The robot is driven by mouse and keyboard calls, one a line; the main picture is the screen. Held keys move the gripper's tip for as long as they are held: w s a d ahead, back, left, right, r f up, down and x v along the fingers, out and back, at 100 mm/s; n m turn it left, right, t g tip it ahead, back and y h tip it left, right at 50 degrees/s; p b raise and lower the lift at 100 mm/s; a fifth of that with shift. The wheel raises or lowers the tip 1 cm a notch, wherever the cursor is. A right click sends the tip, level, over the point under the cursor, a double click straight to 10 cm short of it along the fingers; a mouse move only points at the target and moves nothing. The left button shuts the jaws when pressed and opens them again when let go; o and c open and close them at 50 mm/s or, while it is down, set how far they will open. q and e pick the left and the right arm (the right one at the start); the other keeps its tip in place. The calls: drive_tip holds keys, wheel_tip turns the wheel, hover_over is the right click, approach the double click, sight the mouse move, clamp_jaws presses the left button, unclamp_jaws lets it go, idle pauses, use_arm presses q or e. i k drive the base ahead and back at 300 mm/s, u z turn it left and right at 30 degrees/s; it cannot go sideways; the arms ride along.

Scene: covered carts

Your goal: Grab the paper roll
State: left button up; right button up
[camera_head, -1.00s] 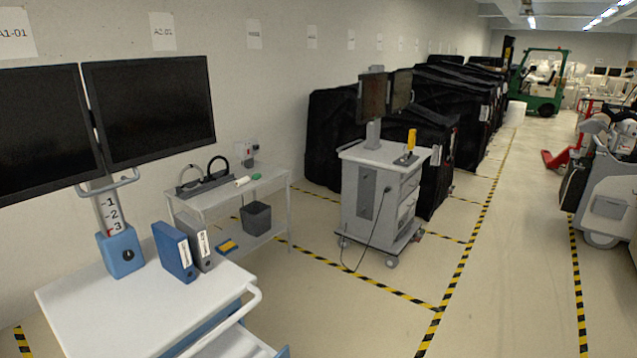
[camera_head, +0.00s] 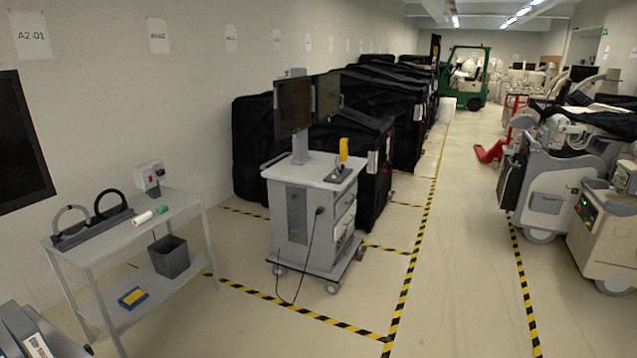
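A small white paper roll (camera_head: 143,218) lies on the top shelf of a light grey two-tier table (camera_head: 170,219) at the left. A small green item (camera_head: 163,209) lies just right of the roll. A dark rack with two ring-shaped parts (camera_head: 93,222) stands on the same top, left of the roll. Neither of my grippers shows in the head view.
A grey box with a red button (camera_head: 149,178) stands at the table's back. A dark bin (camera_head: 170,256) and a yellow-blue item (camera_head: 132,298) sit on the lower shelf. A grey wheeled cart (camera_head: 310,219) stands to the right.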

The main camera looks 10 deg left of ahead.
sight(145, 217)
drive_tip(key=u, duration=0.1)
drive_tip(key=i, duration=2.05)
drive_tip(key=u, duration=0.55)
drive_tip(key=i, duration=1.9)
drive_tip(key=u, duration=1.25)
drive_tip(key=i, duration=1.2)
drive_tip(key=u, duration=1)
